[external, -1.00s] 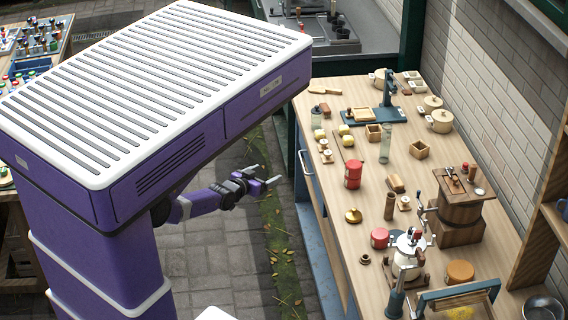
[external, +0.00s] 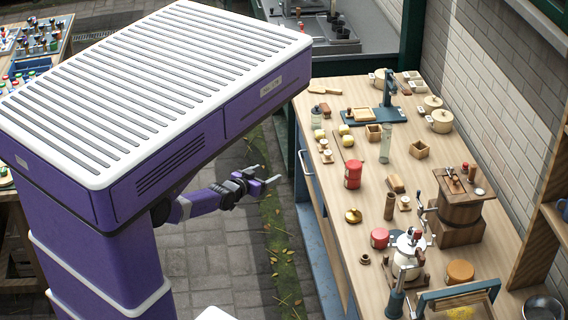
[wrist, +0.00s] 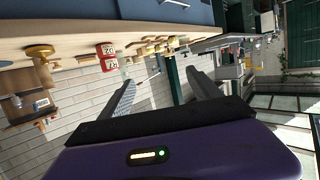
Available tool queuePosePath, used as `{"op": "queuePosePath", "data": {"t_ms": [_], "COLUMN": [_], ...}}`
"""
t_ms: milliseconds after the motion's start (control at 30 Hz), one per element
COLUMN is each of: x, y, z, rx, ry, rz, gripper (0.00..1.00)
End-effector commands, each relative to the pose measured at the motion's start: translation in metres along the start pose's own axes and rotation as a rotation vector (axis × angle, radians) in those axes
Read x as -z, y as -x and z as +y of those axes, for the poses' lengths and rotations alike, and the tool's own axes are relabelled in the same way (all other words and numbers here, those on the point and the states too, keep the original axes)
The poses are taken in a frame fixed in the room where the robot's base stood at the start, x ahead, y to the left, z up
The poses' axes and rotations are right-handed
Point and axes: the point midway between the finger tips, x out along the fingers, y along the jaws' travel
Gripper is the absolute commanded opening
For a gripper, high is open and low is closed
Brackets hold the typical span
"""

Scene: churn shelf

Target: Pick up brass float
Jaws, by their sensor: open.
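The brass float (external: 353,215), a small round gold-coloured piece, sits on the wooden bench near its front edge. A gold piece that looks like it also shows at the upper left of the wrist view (wrist: 40,50), which is turned upside down. My gripper (external: 270,175) is open and empty, out over the paving to the left of the bench and apart from the float. Its two spread fingers show in the wrist view (wrist: 161,81) with nothing between them.
Near the float stand a red can (external: 353,174), a brown wooden cylinder (external: 389,206), a red-lidded pot (external: 380,238) and a small dark ring (external: 365,259). The white churn (external: 407,255) stands to its lower right. Bare bench top (external: 335,225) lies left of the float.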

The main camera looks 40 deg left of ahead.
Motion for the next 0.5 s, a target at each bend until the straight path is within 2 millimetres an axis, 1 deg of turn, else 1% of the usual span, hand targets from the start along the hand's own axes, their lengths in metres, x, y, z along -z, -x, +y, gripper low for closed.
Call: {"op": "queuePosePath", "data": {"t_ms": [167,267,367,467,500], "x": [0.0,-0.006,-0.021,-0.04,-0.048], "y": [-0.001,-0.009,-0.03,-0.059,-0.071], "z": [0.0,0.001,0.006,0.021,0.03], "rx": [-0.001,-0.016,-0.06,-0.144,-0.188], "ry": [-0.001,-0.01,-0.035,-0.073,-0.089], "rz": [0.0,-0.009,-0.038,-0.083,-0.102], "gripper": [0.73,0.73,0.73,0.73,0.73]}}
